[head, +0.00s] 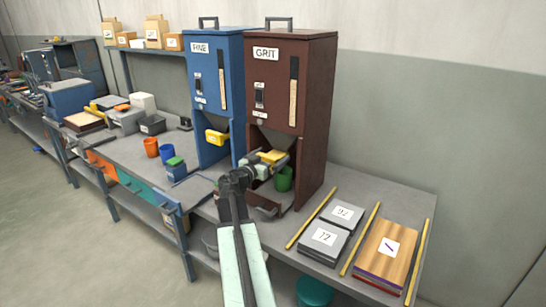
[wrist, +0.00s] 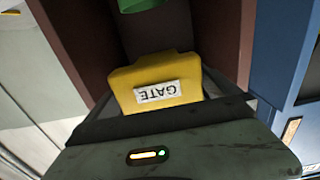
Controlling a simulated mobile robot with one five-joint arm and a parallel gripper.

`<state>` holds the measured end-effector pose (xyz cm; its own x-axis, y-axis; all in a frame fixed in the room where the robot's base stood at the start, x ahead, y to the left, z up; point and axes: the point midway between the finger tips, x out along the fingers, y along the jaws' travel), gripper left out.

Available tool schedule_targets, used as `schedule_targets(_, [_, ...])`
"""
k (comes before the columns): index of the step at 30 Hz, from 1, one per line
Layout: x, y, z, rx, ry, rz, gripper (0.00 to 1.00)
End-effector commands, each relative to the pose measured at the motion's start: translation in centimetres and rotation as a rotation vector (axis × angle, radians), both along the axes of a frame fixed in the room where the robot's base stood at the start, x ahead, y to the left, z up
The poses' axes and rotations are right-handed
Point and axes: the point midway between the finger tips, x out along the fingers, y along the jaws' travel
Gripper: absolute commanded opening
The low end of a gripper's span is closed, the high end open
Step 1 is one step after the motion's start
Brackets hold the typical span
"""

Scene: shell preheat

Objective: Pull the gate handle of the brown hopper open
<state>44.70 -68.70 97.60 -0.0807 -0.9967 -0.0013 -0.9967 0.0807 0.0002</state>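The brown hopper (head: 285,85), labelled GRIT, stands on the bench right of the blue hopper. Its yellow gate handle (head: 272,156) is low in its front recess. In the wrist view the handle (wrist: 155,82) appears upside down, with a white GATE label, just beyond my gripper's dark body. My gripper (head: 266,162) is at the handle, its fingers apart to either side. In the wrist view a gap shows between the handle and the right-hand finger. Contact on the other side is unclear. A green cup (head: 284,181) stands below the handle.
The blue hopper (head: 215,80), labelled FINE, has a similar yellow handle (head: 216,137). Right of the brown hopper lie grey numbered plates (head: 325,237), stacked boards (head: 386,252) and yellow strips. Orange and blue cups (head: 151,147) stand left. Floor is clear at lower left.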

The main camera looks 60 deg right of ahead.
Motion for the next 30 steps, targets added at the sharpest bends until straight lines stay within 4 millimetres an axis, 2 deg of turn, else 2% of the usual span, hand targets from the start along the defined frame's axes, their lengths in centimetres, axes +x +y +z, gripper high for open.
schedule_targets(2, [0.0,0.5,0.0,0.0,0.0,0.001,1.0])
schedule_targets(9, [0.2,5.1,0.0,0.0,0.0,0.002,1.0])
schedule_targets(14, [0.4,7.3,-0.1,0.001,0.0,0.0,1.0])
schedule_targets(30, [0.6,7.7,-0.1,0.001,0.0,0.0,1.0])
